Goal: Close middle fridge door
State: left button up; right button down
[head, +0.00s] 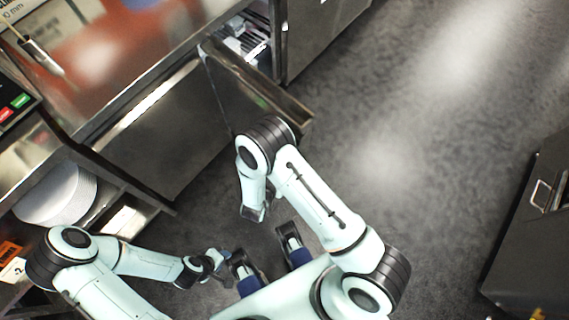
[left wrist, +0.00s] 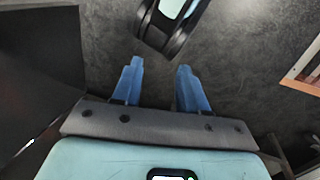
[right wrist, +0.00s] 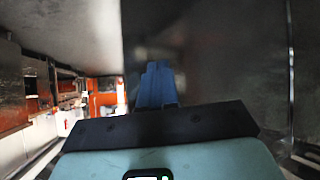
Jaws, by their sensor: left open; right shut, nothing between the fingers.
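The middle fridge door (head: 236,92) stands open in the head view, swung out from the steel counter front into the aisle. The opening behind it shows part of the fridge interior (head: 244,38). My right arm bends down in front of the door's outer end and covers part of it. My right gripper's fingers are hidden in the head view; in the right wrist view the blue fingers (right wrist: 157,85) are shut and empty, near a dark panel. My left gripper (head: 219,262) is low, away from the door; in the left wrist view its blue fingers (left wrist: 160,88) are apart and empty.
Closed steel panels flank the open door, one at left (head: 160,130) and one at right (head: 318,38). A stack of white plates (head: 58,194) sits on a shelf at left. A dark cabinet (head: 530,235) stands at right. The grey floor (head: 435,130) between is clear.

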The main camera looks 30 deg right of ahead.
jog(key=s+a+r+m+g+h+b, duration=0.1)
jog(key=s+a+r+m+h+b, duration=0.45)
jog(key=a+r+h, duration=0.3)
pick_arm(q)
jog(key=w+a+f+t+y+b, duration=0.1)
jog(key=w+a+f+t+b, duration=0.1)
jog(key=w+f, duration=0.4)
jog(key=shift+w+a+f+n, duration=0.3)
jog(key=shift+a+f, duration=0.25)
jog(key=shift+f, duration=1.15)
pick_arm(e)
jog(key=x, duration=1.3)
jog(key=shift+w+g, duration=0.2)
jog(key=shift+g, duration=0.2)
jog(key=shift+d+h, duration=0.2)
jog(key=shift+h, duration=0.05)
